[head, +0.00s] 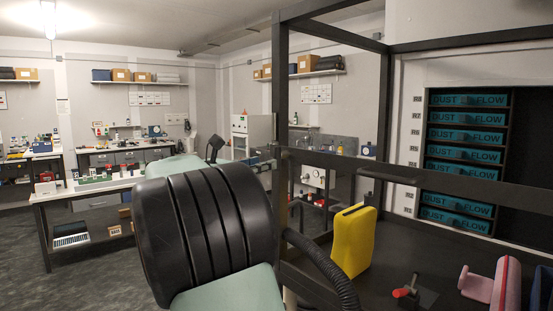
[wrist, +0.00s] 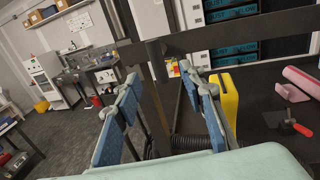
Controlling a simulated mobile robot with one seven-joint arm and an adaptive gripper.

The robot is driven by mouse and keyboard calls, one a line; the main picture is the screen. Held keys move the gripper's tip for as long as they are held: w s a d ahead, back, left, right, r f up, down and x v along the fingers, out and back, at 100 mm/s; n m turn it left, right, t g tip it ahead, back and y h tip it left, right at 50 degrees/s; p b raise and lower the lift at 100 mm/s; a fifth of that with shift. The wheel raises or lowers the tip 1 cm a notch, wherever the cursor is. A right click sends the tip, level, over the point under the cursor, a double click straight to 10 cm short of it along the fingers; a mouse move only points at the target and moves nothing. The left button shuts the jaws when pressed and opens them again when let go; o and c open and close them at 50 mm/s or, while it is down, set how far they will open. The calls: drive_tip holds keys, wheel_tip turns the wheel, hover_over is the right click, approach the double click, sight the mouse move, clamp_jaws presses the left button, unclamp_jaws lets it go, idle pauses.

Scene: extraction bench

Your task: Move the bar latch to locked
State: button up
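A dark horizontal bar (head: 440,185) runs from an upright frame post to the right, and it crosses the wrist view (wrist: 230,34) too. A small dark fitting (head: 264,158) sits by the post at the bar's left end. I cannot tell whether this is the bar latch, or its position. My gripper (wrist: 160,75) shows in the wrist view with its two blue-padded fingers wide apart and nothing between them. It points toward the post and bar, apparently short of them. In the head view my own black arm link hides most of the gripper.
A yellow container (head: 354,240) stands on the dark bench (head: 330,258), with a red-handled piece (head: 405,291) and pink rolls (head: 505,284) to its right. A black hose (head: 325,266) curves beside the container. Teal-labelled drawers (head: 465,132) stand behind the bar.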

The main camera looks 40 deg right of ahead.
sight(278, 160)
drive_tip(key=p+x, duration=0.1)
drive_tip(key=x, duration=0.7)
drive_tip(key=shift+d, duration=0.2)
drive_tip(key=shift+f, duration=0.1)
clamp_jaws()
